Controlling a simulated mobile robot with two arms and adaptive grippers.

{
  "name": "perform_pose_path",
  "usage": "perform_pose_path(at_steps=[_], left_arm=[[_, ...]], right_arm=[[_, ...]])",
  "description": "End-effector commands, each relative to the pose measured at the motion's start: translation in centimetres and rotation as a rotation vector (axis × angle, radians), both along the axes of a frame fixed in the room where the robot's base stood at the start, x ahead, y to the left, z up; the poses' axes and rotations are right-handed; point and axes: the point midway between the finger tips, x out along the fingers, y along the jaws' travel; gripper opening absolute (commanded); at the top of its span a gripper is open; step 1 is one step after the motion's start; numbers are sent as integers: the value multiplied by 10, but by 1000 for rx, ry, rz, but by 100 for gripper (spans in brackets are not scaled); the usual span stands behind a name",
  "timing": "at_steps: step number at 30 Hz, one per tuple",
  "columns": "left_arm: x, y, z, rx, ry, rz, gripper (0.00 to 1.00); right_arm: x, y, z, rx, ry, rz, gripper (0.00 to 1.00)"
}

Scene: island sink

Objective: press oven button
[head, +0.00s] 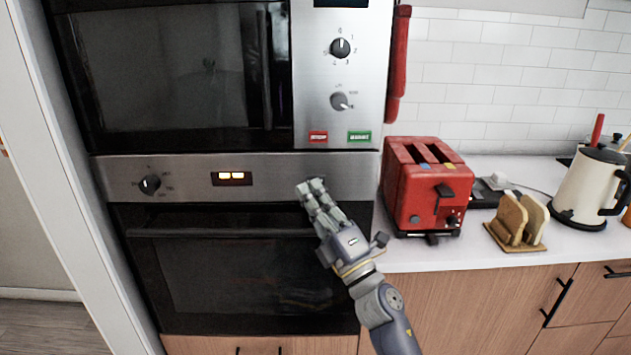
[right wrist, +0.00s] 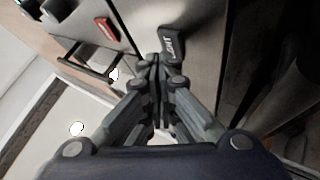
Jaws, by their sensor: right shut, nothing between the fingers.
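The oven (head: 240,270) stands below a microwave, its dark door shut. Its steel panel (head: 110,180) carries a black knob (head: 150,184) and a lit orange display (head: 231,178). My right gripper (head: 312,187) is shut and empty, with its fingertips in front of the right part of this panel, hiding what is behind them. In the right wrist view, my closed fingertips (right wrist: 160,62) are close to a dark button (right wrist: 172,43) with pale lettering, and a red button (right wrist: 105,29) is further left. I cannot tell whether the fingertips touch anything. My left gripper is not in view.
The microwave above has a red stop button (head: 318,136), a green start button (head: 359,136) and two knobs. On the counter at right stand a red toaster (head: 415,185), a bread rack (head: 518,220) and a cream kettle (head: 588,190). The oven handle (head: 215,233) crosses below the panel.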

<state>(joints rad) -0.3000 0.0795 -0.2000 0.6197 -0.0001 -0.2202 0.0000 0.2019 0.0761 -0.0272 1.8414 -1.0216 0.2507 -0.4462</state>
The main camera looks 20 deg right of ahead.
Motion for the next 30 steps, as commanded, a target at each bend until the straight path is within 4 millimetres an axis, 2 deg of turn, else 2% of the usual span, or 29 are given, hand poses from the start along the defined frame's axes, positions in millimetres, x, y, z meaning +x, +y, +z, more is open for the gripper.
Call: perform_pose_path(at_steps=[12, 30], left_arm=[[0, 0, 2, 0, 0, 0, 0], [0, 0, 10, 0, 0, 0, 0]], right_arm=[[-7, 2, 0, -1, 0, 1, 0], [-59, 17, 0, 1, 1, 0, 0]])
